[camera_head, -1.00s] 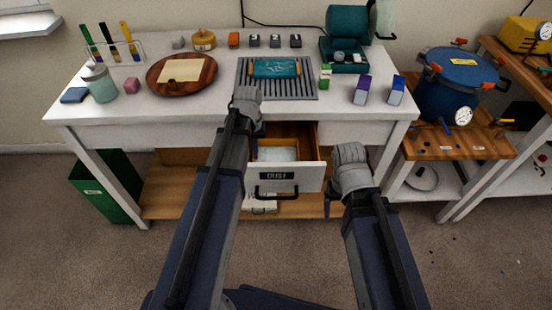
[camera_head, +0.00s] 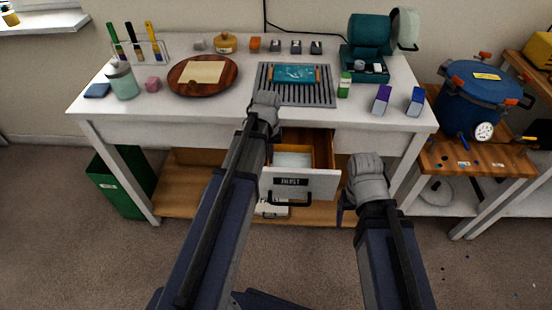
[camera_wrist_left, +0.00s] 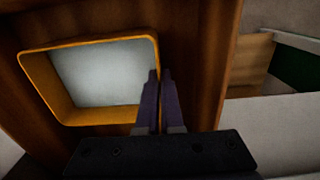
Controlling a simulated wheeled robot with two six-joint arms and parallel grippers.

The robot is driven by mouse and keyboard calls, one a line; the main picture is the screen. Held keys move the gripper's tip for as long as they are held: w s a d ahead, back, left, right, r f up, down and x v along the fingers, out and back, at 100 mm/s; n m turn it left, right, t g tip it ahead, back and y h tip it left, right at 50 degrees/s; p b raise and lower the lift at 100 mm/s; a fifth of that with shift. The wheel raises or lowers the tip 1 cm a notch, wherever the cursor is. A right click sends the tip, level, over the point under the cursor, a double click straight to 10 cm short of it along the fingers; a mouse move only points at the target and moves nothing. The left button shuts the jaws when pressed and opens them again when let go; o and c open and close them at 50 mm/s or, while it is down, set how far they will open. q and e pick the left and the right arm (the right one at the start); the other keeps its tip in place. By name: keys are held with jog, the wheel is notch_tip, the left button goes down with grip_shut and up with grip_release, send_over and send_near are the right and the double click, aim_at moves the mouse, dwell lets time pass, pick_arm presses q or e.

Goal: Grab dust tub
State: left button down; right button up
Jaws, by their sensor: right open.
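The dust tub (camera_head: 293,160) sits in the open drawer labelled DUST (camera_head: 310,184). It is a yellow-orange rimmed box with pale grey contents. In the left wrist view the tub (camera_wrist_left: 88,115) lies left of centre on the brown drawer floor. My left gripper (camera_wrist_left: 160,75) has its fingers close together at the tub's right wall, shut on the rim there. In the head view my left wrist hides the fingers and part of the drawer. My right gripper (camera_head: 345,214) is open and empty, right of the drawer front; its fingers are mostly hidden.
The tabletop above holds a wooden plate (camera_head: 188,86), a grey grid with a teal piece (camera_head: 295,73), small boxes and a teal machine (camera_head: 370,33). A blue pressure pot (camera_head: 474,100) stands on the right. A green bin (camera_head: 118,180) stands at lower left.

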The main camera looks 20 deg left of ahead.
pick_arm(q)
jog(key=shift+r, duration=0.15)
notch_tip(320, 180, up, 28)
jog(key=p, duration=2.7)
jog(key=shift+f+p, duration=0.25)
jog(key=shift+p, duration=0.1)
